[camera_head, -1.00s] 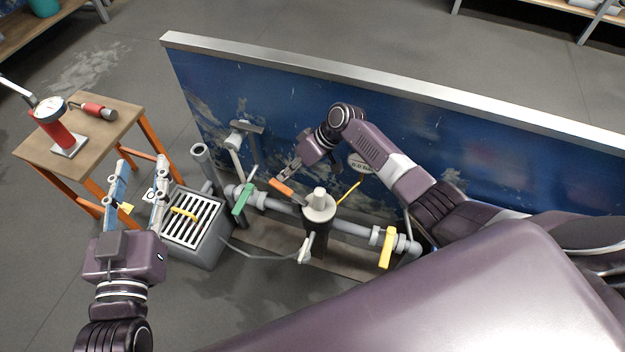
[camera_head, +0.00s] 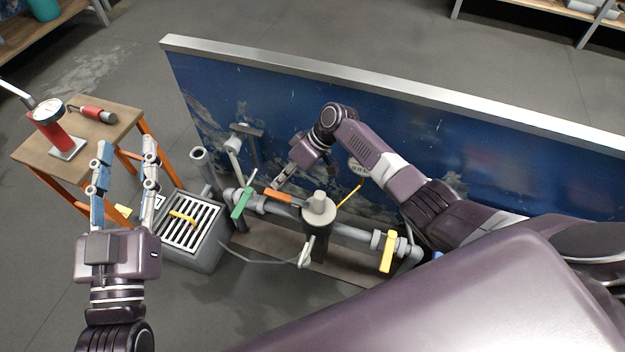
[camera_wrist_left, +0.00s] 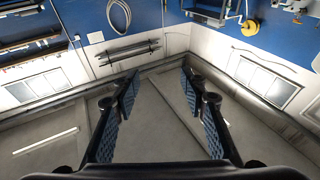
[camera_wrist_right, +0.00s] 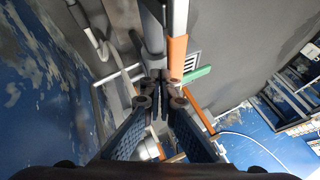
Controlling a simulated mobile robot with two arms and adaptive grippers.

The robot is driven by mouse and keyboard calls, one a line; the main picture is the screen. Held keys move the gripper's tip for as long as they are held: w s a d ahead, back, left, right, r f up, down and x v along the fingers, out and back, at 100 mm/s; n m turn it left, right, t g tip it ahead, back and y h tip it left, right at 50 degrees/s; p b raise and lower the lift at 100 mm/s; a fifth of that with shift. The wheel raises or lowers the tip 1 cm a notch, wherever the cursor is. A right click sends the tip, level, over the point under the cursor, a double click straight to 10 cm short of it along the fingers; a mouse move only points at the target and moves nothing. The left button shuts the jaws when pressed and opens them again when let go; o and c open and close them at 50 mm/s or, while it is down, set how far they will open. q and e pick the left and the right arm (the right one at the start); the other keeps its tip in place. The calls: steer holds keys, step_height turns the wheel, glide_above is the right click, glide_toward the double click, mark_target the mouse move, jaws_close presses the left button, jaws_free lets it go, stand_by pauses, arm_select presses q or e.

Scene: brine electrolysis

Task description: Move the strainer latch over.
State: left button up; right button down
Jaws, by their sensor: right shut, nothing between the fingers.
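The strainer (camera_head: 318,213) is a dark upright body with a pale grey cap, set in the grey pipe run. Its orange latch (camera_head: 286,197) sticks out to the left from near the cap. My right gripper (camera_head: 278,187) is shut and empty, its fingertips right beside the latch. In the right wrist view the fingertips (camera_wrist_right: 159,88) meet close against the orange latch (camera_wrist_right: 178,55); I cannot tell if they touch it. My left gripper (camera_head: 127,148) is open and empty, raised between the wooden table and the drain box.
A green valve handle (camera_head: 241,203) is left of the latch and a yellow one (camera_head: 388,251) is at the right pipe end. A blue panel (camera_head: 450,155) stands behind. A slatted drain box (camera_head: 190,240) and a wooden table (camera_head: 100,127) with a red pump (camera_head: 58,135) are left.

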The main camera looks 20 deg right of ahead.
arm_select(q)
step_height(320, 180, down, 8)
steer(key=a+g+y+p, duration=0.1)
steer(key=g, duration=0.3)
steer(key=shift+f+p, duration=0.15)
steer(key=shift+p, duration=0.15)
arm_select(e)
steer(key=s+v, duration=0.1)
steer(key=v, duration=1.1)
steer(key=shift+s+d, duration=0.15)
steer(key=shift+d, duration=0.25)
stand_by(0.3)
